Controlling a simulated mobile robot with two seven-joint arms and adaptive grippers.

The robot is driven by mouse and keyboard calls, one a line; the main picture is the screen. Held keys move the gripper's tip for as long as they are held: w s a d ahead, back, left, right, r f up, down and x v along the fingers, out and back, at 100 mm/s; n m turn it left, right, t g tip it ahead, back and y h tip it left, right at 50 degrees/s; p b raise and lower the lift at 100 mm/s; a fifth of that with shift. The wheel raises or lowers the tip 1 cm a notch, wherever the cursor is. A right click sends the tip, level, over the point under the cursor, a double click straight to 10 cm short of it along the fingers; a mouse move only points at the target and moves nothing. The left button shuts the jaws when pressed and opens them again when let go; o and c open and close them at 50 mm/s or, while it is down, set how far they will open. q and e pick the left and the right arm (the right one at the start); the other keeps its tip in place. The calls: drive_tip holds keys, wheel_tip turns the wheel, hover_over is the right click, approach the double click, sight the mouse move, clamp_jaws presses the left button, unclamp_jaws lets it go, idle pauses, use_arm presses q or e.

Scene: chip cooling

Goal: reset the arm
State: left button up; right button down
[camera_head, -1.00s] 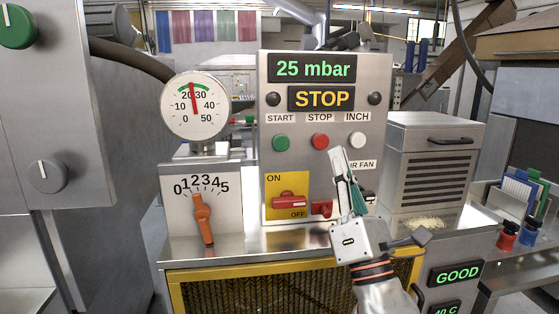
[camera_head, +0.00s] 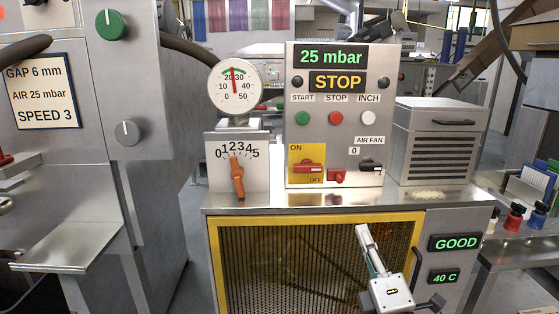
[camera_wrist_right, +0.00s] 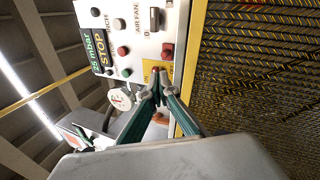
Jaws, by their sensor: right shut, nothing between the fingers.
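My right gripper (camera_head: 363,230) is shut and empty, in front of the yellow-framed mesh guard (camera_head: 275,265) and below the control panel (camera_head: 343,150). In the right wrist view its fingertips (camera_wrist_right: 157,82) meet, with the panel (camera_wrist_right: 122,32) beyond them. I cannot tell the exact gap to the panel or guard. The panel display (camera_head: 331,56) reads 25 mbar and the one below (camera_head: 337,82) reads STOP. The black air fan knob (camera_head: 371,164) is at the panel's lower right, with 0 shown near it. My left gripper is not in view.
A round gauge (camera_head: 235,87) and an orange lever (camera_head: 237,181) on a 0-5 scale stand left of the panel. A vented metal box (camera_head: 436,145) stands right. GOOD (camera_head: 456,242) and 40 C (camera_head: 444,276) displays are lower right. A grey cabinet (camera_head: 150,200) stands left.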

drive_tip(key=s+d+f+m+g, duration=0.1)
drive_tip(key=s+f+m+g, duration=0.25)
drive_tip(key=f, duration=0.85)
drive_tip(key=s+f+m+g, duration=0.25)
drive_tip(key=f+m, duration=0.25)
drive_tip(key=f, duration=0.7)
drive_tip(key=s+d+f+m+g, duration=0.1)
drive_tip(key=s+f+m+g, duration=0.3)
drive_tip(key=s+f+m, duration=0.5)
drive_tip(key=s+f, duration=0.8)
drive_tip(key=f, duration=0.1)
drive_tip(key=shift+s+f+g, duration=0.25)
drive_tip(key=shift+g, duration=0.15)
idle(0.6)
